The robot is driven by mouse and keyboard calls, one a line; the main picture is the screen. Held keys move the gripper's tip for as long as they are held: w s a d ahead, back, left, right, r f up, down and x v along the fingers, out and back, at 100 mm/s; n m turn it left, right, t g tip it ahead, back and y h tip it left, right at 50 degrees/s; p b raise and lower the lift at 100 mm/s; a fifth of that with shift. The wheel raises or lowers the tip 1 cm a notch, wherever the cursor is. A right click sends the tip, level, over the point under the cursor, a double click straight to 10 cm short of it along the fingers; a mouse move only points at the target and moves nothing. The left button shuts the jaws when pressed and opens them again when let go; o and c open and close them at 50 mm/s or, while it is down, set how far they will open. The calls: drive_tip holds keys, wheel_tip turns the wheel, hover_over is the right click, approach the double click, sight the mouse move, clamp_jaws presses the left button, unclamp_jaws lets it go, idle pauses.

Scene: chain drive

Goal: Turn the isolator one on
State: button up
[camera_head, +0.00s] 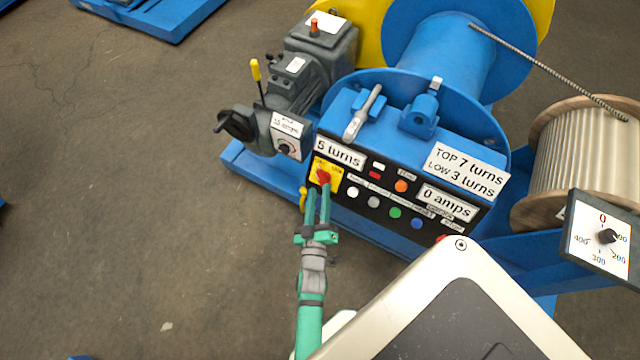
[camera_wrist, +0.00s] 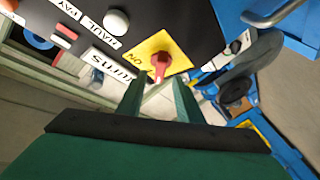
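The isolator is a red rotary switch (camera_head: 323,177) on a yellow plate (camera_head: 333,166), at the left end of the black control panel. In the wrist view the red switch (camera_wrist: 161,62) shows with its yellow plate (camera_wrist: 150,45) behind it. My gripper (camera_head: 318,190) is at the panel, just below the switch. In the wrist view the green fingers (camera_wrist: 158,84) are apart, one to each side of the switch's lower end. Whether they touch it I cannot tell. The plate's lettering is too small to read fully.
The control panel (camera_head: 377,183) carries several coloured buttons right of the switch. A grey gearmotor (camera_head: 298,83) stands behind left, a rope reel (camera_head: 585,150) on the right.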

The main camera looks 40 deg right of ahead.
sight(320, 182)
drive_tip(key=shift+x, duration=1.95)
drive_tip(key=shift+c, duration=0.4)
clamp_jaws()
